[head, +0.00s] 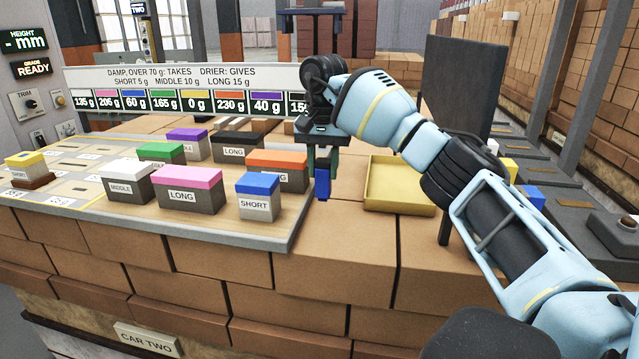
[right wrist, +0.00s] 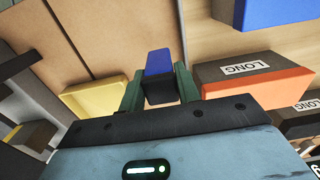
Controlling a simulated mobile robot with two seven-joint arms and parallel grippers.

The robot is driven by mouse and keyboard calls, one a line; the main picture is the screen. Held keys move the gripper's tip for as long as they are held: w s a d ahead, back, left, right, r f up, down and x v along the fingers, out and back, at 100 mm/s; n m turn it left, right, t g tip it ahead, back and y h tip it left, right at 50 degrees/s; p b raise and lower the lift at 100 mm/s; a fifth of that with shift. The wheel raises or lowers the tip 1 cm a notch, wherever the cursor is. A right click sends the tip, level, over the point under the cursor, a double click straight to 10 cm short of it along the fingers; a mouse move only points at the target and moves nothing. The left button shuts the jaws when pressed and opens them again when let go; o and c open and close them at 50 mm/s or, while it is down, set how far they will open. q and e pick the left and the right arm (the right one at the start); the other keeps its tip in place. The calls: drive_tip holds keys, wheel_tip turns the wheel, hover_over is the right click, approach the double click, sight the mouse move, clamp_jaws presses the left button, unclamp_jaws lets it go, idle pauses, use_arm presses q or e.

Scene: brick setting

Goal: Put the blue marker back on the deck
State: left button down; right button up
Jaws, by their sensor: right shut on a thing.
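My right gripper (head: 322,165) points down over the brick deck (head: 335,250), in the gap between the label board and the yellow tray. It is shut on the small blue marker (head: 322,182). In the right wrist view the marker (right wrist: 158,62) sits between the two green fingers (right wrist: 158,88), with a dark part below its blue face. The marker looks upright in the head view. Whether its lower end touches the bricks I cannot tell. My left gripper is not in view.
A yellow tray (head: 385,205) lies just right of the gripper. The board (head: 228,236) on the left carries several coloured-top blocks; the orange LONG block (head: 277,160) and blue SHORT block (head: 258,205) are nearest. Bare brick lies in front. A dark upright panel (head: 455,85) stands behind my arm.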

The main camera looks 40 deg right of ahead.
sight(322, 197)
drive_tip(key=shift+f, duration=1.6)
drive_tip(key=shift+f+p, duration=0.3)
drive_tip(key=shift+f, duration=0.05)
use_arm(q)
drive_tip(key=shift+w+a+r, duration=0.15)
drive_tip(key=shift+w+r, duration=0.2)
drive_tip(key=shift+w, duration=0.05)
use_arm(e)
drive_tip(key=shift+f, duration=0.1)
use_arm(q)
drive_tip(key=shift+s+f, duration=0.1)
use_arm(e)
drive_tip(key=o, duration=0.3)
drive_tip(key=shift+f, duration=0.2)
drive_tip(key=o, duration=0.5)
